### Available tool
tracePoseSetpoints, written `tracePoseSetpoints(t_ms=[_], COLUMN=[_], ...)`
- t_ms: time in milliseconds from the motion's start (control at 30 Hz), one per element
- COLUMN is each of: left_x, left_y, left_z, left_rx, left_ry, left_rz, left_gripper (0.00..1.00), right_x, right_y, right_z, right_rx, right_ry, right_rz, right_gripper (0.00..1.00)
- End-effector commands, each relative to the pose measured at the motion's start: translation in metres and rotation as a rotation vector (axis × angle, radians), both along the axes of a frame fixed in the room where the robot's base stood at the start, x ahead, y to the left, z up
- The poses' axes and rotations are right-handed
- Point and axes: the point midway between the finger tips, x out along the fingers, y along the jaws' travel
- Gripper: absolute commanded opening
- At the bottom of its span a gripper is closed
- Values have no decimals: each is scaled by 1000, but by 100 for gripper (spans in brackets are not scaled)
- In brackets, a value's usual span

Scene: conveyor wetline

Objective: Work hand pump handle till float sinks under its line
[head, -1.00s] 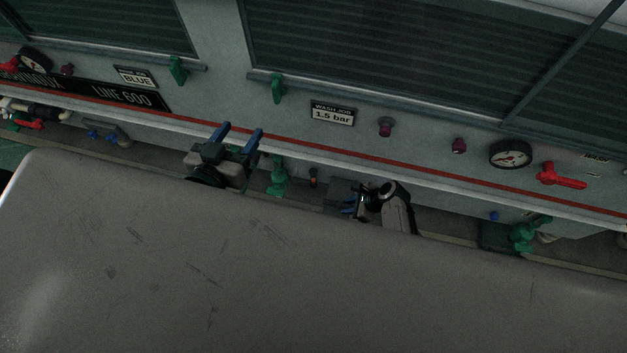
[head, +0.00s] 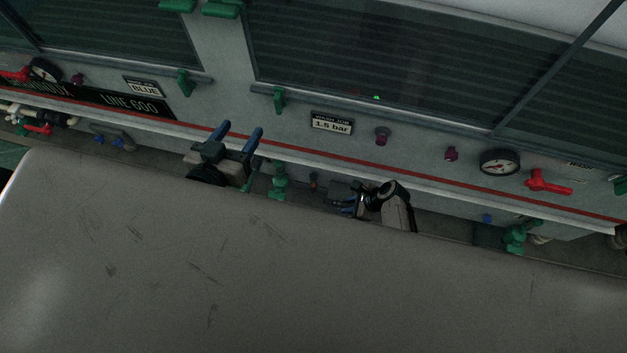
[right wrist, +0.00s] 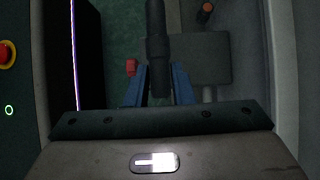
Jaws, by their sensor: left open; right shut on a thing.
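In the right wrist view, a dark upright bar, apparently the pump handle (right wrist: 156,48), runs down from the top edge. The blue fingers of my right gripper (right wrist: 158,88) are shut on its thicker lower end. In the head view my right gripper (head: 346,206) is low in front of the machine, partly hidden behind the pale surface in front, and the handle cannot be made out there. My left gripper (head: 238,133) is open and empty, its blue fingers pointing up at the machine's front ledge. I cannot make out the float or its line in either view.
The machine front carries a "1.5 bar" label (head: 332,123), a dial gauge (head: 500,161), a red valve handle (head: 547,184) and purple knobs. Green valves (head: 278,181) stand below the ledge near my left gripper. A red-topped post (right wrist: 206,10) stands right of the handle.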

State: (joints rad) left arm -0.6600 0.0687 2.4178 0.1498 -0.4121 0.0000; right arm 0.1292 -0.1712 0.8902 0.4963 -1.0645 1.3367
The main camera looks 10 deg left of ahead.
Motion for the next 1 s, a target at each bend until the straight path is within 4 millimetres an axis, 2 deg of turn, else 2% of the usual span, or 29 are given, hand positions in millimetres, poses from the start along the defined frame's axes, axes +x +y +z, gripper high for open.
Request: tracePoseSetpoints(t_ms=[33,233,667,867,900,1000], left_x=[0,0,0,0,0,0], left_y=[0,0,0,0,0,0], left_z=[6,-4,-35,-32,-32,-32], left_rx=[0,0,0,0,0,0], left_ry=[0,0,0,0,0,0], left_rz=[0,0,0,0,0,0], left_gripper=[55,55,55,55,55,55], right_x=[0,0,-1,-1,-1,-1], right_y=[1,1,1,1,1,1], right_z=[6,-5,-44,-41,-41,-41], right_rx=[1,1,1,1,1,1], right_ry=[1,1,1,1,1,1], right_rz=[1,0,0,0,0,0], right_gripper=[0,0,0,0,25,42])
